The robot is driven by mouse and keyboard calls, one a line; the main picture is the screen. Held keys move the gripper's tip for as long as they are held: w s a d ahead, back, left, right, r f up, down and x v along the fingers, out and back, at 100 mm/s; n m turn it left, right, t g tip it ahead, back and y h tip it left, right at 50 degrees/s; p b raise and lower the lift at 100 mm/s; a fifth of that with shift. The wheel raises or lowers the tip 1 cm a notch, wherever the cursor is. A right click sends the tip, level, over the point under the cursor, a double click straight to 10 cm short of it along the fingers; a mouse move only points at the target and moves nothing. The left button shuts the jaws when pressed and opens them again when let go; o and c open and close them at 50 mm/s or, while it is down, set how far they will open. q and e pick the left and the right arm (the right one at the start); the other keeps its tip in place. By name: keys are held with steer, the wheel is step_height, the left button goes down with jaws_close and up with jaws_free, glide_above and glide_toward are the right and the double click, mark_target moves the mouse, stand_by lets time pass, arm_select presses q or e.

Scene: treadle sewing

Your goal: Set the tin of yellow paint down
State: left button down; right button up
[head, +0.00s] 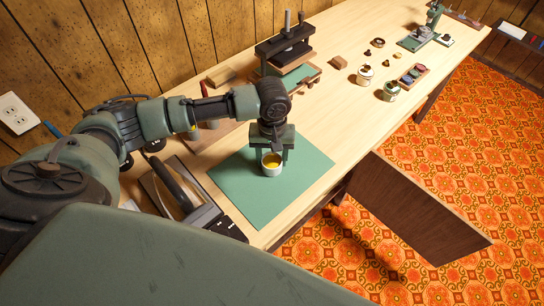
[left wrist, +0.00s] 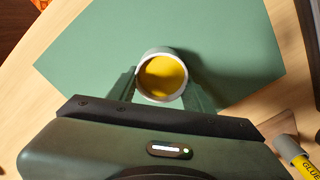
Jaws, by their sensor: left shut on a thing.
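The tin of yellow paint (head: 271,164) is a small round pale tin, open at the top with yellow paint inside. My left gripper (head: 272,156) is shut on it, one finger on each side. The tin is upright over the green mat (head: 240,195) on the bench. In the left wrist view the tin (left wrist: 162,76) sits between the fingertips with the green mat (left wrist: 100,45) behind it. I cannot tell whether its base touches the mat. My right gripper is not in view.
A dark press (head: 285,50) stands behind my left gripper. Several small tins, including one pale tin (head: 364,75), and a tray of colours (head: 413,75) stand farther right. A glue tube (left wrist: 302,163) lies near the mat. The mat around the tin is clear.

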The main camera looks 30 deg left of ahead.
arm_select(q)
steer(key=c, duration=0.6)
jaws_free()
steer(key=shift+f, duration=0.1)
